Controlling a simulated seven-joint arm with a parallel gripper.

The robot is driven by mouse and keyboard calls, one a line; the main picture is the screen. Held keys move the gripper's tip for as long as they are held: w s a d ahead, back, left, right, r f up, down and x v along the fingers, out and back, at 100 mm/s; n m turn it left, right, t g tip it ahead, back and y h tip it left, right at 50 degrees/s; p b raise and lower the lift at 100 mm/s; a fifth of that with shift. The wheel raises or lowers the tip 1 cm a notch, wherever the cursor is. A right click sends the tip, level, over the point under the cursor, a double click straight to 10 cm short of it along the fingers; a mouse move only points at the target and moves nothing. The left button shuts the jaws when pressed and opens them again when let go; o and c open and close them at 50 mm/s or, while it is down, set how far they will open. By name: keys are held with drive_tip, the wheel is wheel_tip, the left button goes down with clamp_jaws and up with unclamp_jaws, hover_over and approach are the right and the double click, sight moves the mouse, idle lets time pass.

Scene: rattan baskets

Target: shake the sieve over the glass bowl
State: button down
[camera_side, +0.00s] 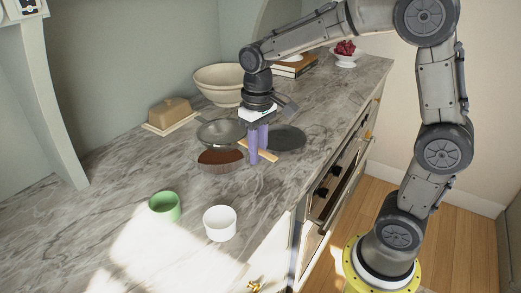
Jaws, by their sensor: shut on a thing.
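The sieve is a grey, round metal mesh bowl (221,131) with a light wooden handle that slants down to the right. My gripper (257,154), with purple fingers pointing down, is shut on the handle. The sieve is held over the back part of the glass bowl (221,171), which sits on the marble counter. Brown stuff shows in the glass bowl. The sieve's inside looks grey, and I cannot tell whether anything is in it.
A dark round plate or pan (288,139) lies right of my gripper. A green cup (164,206) and a white cup (220,223) stand in front. Behind are a butter dish (170,112), cream bowls (219,82), books (295,66) and a white fruit stand (346,61). The left counter is clear.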

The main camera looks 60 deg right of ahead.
drive_tip(key=shift+w+f, duration=0.15)
drive_tip(key=shift+w, duration=0.1)
drive_tip(key=shift+w+f, duration=0.2)
drive_tip(key=shift+w, duration=0.05)
drive_tip(key=shift+w+f, duration=0.2)
drive_tip(key=shift+w, duration=0.15)
idle(0.7)
drive_tip(key=shift+r, duration=2.5)
drive_tip(key=shift+s, duration=0.1)
